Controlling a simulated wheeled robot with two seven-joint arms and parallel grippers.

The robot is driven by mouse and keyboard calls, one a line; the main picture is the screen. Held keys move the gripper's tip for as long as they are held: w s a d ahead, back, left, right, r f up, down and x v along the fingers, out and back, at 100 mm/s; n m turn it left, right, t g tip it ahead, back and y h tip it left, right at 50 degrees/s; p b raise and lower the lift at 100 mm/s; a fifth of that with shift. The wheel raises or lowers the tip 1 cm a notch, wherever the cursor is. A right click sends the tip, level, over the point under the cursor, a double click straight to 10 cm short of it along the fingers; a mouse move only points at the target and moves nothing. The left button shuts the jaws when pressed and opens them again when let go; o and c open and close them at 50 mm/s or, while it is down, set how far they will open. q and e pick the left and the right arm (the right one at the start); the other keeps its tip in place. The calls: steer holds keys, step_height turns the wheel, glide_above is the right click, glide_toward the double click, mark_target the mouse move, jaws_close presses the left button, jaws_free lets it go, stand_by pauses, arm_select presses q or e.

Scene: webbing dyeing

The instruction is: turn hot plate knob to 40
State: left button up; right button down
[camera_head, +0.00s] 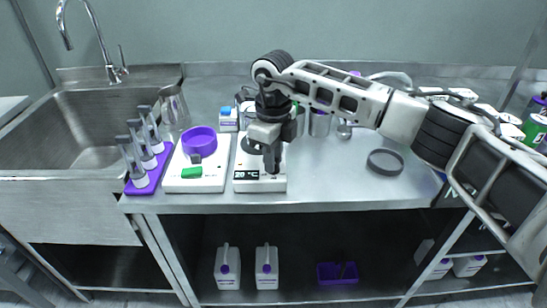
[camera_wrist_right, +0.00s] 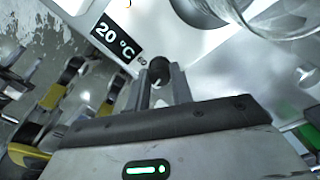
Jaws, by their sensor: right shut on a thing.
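The hot plate (camera_head: 243,185) is a white box near the front edge of the steel table. Its black display (camera_wrist_right: 117,42) reads 20 °C in the right wrist view. My right gripper (camera_head: 272,168) points down over the front right of the hot plate. In the right wrist view its fingers (camera_wrist_right: 160,85) are shut on the black knob (camera_wrist_right: 160,68), beside the display. In the head view the gripper hides the knob and part of the hot plate's top. My left gripper is not in view.
A purple rack (camera_head: 140,187) holds several grey tubes. A dark round dish (camera_head: 385,162) lies right. A sink (camera_head: 90,125) is at far left.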

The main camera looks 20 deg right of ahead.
steer(key=shift+m, duration=1.4)
steer(key=shift+r, duration=0.1)
steer(key=c, duration=1.2)
jaws_free()
step_height(320, 180, up, 16)
steer(key=b, duration=0.1)
steer(key=shift+b, duration=0.3)
